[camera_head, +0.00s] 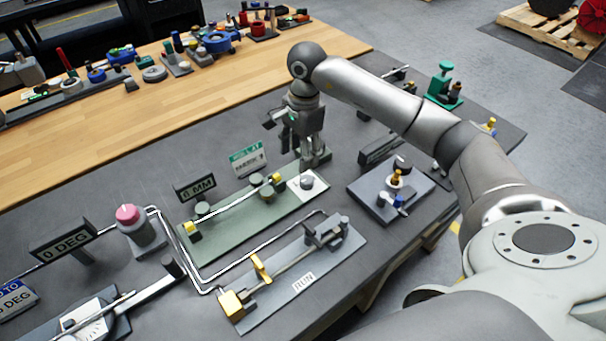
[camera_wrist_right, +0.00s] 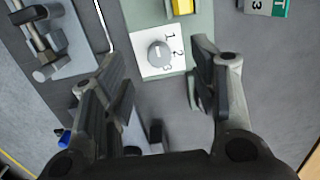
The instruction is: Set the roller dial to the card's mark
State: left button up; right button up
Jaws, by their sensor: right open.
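The roller dial (camera_head: 307,181) is a grey round knob on a white plate at the right end of a green fixture (camera_head: 222,228). In the right wrist view, the dial (camera_wrist_right: 158,53) has the numbers 1, 2 and 3 along one side. A pale line shows on the knob, but which number it marks I cannot tell. A green and white card (camera_head: 248,158) stands behind the fixture; its cut-off corner (camera_wrist_right: 268,6) shows a 3. My right gripper (camera_head: 314,160) points down just behind the dial. In the wrist view its open fingers (camera_wrist_right: 158,72) lie apart on either side, empty.
A "6 MM" sign (camera_head: 194,187) stands behind the fixture. A grey plate marked RUN (camera_head: 303,282) lies in front, with a bent metal tube alongside. A small valve plate (camera_head: 391,192) is to the right. A pink-topped knob (camera_head: 128,214) stands at left.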

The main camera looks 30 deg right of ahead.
aim_at(307, 179)
jog(key=shift+h, duration=0.4)
jog(key=f+p, duration=0.1)
jog(key=f, duration=0.2)
jog(key=d+f+p, duration=0.1)
jog(key=f, duration=0.2)
jog(key=d+f+p, duration=0.1)
jog(key=f, duration=0.2)
jog(key=shift+s, duration=0.1)
jog(key=shift+f, duration=0.6)
jog(key=c, duration=1)
